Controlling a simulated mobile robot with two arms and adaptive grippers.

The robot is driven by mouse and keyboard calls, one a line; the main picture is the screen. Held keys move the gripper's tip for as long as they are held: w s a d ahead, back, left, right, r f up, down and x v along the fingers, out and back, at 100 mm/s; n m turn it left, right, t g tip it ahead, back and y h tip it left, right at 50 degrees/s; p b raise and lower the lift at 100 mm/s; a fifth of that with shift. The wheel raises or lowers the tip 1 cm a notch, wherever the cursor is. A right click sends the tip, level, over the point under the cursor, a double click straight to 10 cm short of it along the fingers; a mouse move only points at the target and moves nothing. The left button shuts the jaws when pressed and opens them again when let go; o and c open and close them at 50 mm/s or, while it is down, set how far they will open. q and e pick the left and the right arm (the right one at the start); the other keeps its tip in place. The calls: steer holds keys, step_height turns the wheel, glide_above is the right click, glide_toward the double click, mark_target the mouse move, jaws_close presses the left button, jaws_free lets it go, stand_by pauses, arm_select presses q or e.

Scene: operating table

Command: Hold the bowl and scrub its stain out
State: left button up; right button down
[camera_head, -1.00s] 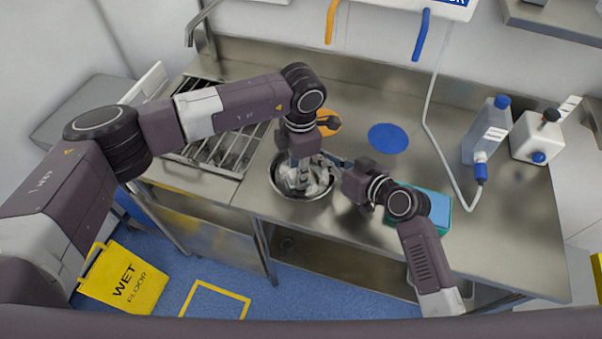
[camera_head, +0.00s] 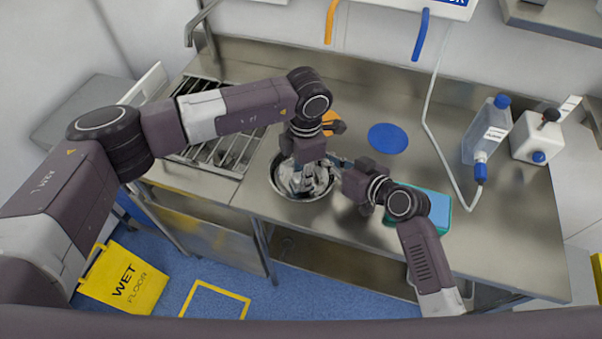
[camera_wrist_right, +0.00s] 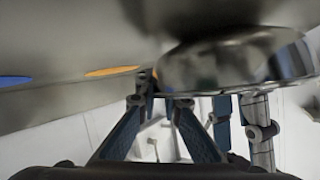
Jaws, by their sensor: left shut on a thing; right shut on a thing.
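The shiny metal bowl (camera_head: 279,187) stands on the steel counter near its front edge. My left gripper (camera_head: 300,182) reaches down into the bowl from above. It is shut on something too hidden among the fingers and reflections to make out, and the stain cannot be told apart. My right gripper (camera_head: 339,162) is shut on the bowl's right rim. In the right wrist view the bowl (camera_wrist_right: 235,62) fills the upper right, close to the blue-grey fingers (camera_wrist_right: 160,112) of my right gripper.
A blue disc (camera_head: 388,138) lies behind my right gripper, and an orange disc (camera_head: 329,117) lies behind the bowl, partly covered. A clear bottle (camera_head: 487,130) and a white container (camera_head: 537,138) stand at right. A metal rack (camera_head: 215,150) is at left.

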arm_select(q)
steer(key=shift+w+a, duration=0.75)
steer(key=shift+w, duration=0.05)
steer(key=shift+s+d, duration=0.1)
steer(key=shift+s, duration=0.05)
steer(key=shift+s+d, duration=0.7)
steer(key=shift+s, duration=0.1)
arm_select(e)
steer(key=shift+f, duration=0.1)
arm_select(q)
steer(key=shift+w+a, duration=0.1)
steer(key=shift+w, duration=0.05)
steer(key=shift+w+a, duration=0.7)
steer(key=shift+w, duration=0.1)
steer(key=shift+s+d, duration=0.8)
steer(key=shift+s, duration=0.15)
steer(key=shift+w+a, duration=0.8)
steer(key=shift+w, duration=0.15)
